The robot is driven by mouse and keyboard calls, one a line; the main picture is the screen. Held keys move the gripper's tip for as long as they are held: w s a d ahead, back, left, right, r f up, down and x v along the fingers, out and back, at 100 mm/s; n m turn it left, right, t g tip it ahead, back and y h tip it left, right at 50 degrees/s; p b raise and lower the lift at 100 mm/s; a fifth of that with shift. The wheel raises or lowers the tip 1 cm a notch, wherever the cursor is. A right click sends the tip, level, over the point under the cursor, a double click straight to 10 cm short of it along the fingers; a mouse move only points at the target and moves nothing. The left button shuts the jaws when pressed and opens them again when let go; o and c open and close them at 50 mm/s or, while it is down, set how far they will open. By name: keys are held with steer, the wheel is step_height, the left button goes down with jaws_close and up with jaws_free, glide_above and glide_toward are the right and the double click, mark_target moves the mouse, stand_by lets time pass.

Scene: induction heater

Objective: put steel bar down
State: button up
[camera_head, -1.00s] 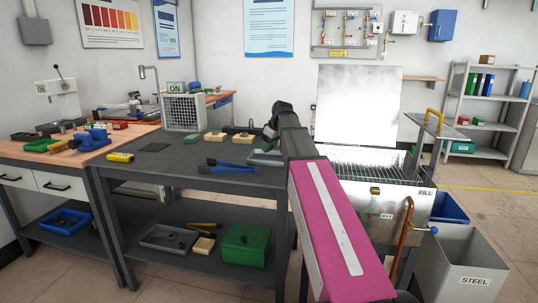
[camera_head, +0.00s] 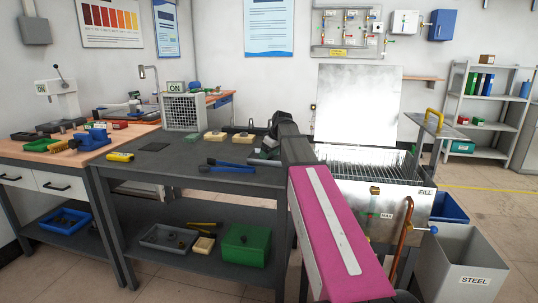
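My gripper (camera_head: 269,147) shows small and dark at the end of my arm, low over the right part of the dark workbench (camera_head: 175,174). My pink and grey arm hides much of it, and its fingers are too small and dark to read. A grey tray (camera_head: 262,162) lies right beneath it on the bench, partly covered. I cannot make out the steel bar. It may be hidden by my gripper or arm. Whether the gripper touches the tray cannot be told.
Blue-handled tongs (camera_head: 228,166) lie left of the tray. Several small blocks and a wire-fronted box (camera_head: 183,112) stand farther back. An open metal tank (camera_head: 372,165) with a raised lid is at right. A grey steel bin (camera_head: 462,262) stands on the floor.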

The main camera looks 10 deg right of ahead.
steer(key=shift+r, duration=0.1)
steer(key=v, duration=1.2)
